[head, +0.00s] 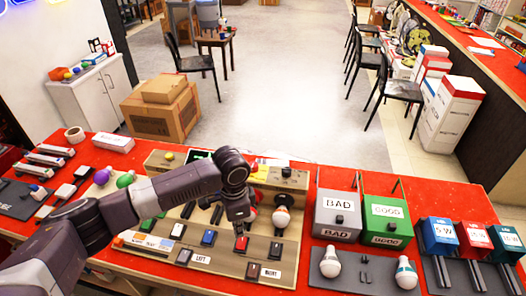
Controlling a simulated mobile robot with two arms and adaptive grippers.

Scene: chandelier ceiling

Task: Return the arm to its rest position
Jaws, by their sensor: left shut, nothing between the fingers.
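My left arm reaches in from the left over the red counter (470,195). My left gripper (240,222) points down over a tan test board (222,265), shut and empty. Its tips are close above a red rocker switch (241,243); I cannot tell whether they touch it. A white bulb (281,218) stands at the board's right part, just right of the gripper. Other rocker switches, blue and white, sit to the gripper's left. The arm hides part of the board. My right gripper is not in view.
Right of the board stand a grey BAD box (338,230) and a green GOOD box (386,240). Two bulbs (330,262) (406,273) rest on a dark mat before them. Coloured wattage bins (440,236) stand far right. Purple and green bulbs lie left, beside the arm.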

